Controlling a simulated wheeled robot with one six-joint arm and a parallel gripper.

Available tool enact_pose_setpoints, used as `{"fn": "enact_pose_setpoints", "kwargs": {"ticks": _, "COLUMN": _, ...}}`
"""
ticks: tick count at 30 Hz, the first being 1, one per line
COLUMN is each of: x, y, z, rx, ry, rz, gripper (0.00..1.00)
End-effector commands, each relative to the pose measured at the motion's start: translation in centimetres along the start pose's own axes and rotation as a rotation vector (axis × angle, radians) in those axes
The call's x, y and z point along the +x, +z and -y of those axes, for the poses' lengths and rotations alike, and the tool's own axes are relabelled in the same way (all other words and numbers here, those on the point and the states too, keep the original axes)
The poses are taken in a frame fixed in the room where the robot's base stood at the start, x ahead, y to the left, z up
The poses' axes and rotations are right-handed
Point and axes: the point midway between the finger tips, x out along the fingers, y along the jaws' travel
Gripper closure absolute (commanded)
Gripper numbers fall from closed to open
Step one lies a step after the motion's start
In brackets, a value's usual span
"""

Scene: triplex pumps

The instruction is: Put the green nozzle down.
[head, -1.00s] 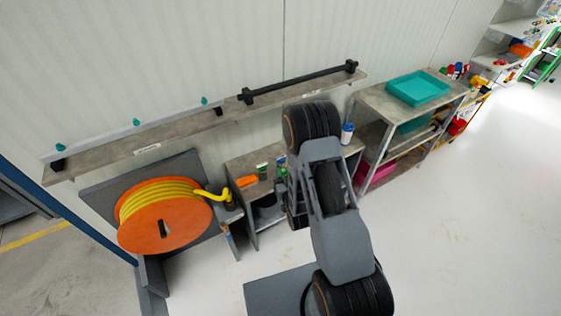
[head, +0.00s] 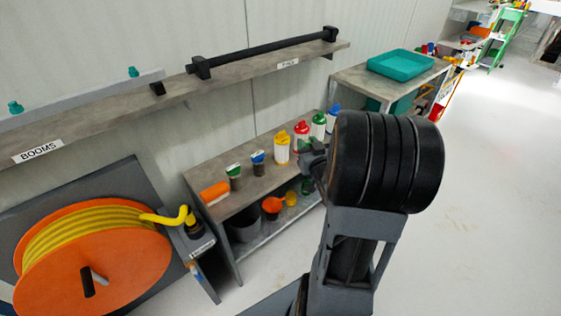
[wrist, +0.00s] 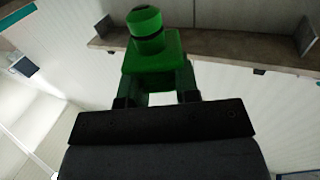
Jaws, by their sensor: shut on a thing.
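The green nozzle (wrist: 152,52) is in the wrist view, with a rounded tip, a dark ring below it and a blocky green body. My gripper (wrist: 156,84) is shut on that body, one finger on each side. The nozzle stands out past the fingers, clear of any surface in that view. In the head view the dark end of my arm (head: 313,160) is in front of the right part of the bench; I cannot make out the held nozzle there.
The grey bench (head: 262,180) carries an orange piece (head: 215,192), two brushes and several coloured bottles (head: 282,148). Left of it is an orange hose reel (head: 125,268). A wall shelf (head: 110,110) runs above. A teal tray (head: 400,65) is on a farther table. Open floor lies right.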

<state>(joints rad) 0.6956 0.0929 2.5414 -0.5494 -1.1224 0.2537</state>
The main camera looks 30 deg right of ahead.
Motion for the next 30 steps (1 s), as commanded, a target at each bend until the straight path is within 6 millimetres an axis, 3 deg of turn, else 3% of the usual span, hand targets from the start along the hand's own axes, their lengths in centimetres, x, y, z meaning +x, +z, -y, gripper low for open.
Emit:
{"fn": "enact_pose_setpoints", "kwargs": {"ticks": 5, "x": 0.9, "y": 1.2, "z": -0.9, "rx": 0.001, "ry": 0.011, "rz": 0.000, "gripper": 0.95}}
{"fn": "enact_pose_setpoints", "kwargs": {"ticks": 15, "x": 8.8, "y": 4.9, "z": -2.6, "rx": 0.001, "ry": 0.009, "rz": 0.001, "gripper": 0.95}}
{"fn": "enact_pose_setpoints", "kwargs": {"ticks": 18, "x": 10.2, "y": 6.9, "z": -3.0, "rx": 0.002, "ry": 0.010, "rz": 0.003, "gripper": 0.95}}
{"fn": "enact_pose_setpoints", "kwargs": {"ticks": 24, "x": 12.1, "y": 9.0, "z": -3.6, "rx": 0.001, "ry": 0.012, "rz": 0.000, "gripper": 0.95}}
{"fn": "enact_pose_setpoints", "kwargs": {"ticks": 30, "x": 12.7, "y": 9.6, "z": -3.7, "rx": 0.000, "ry": 0.012, "rz": -0.001, "gripper": 0.95}}
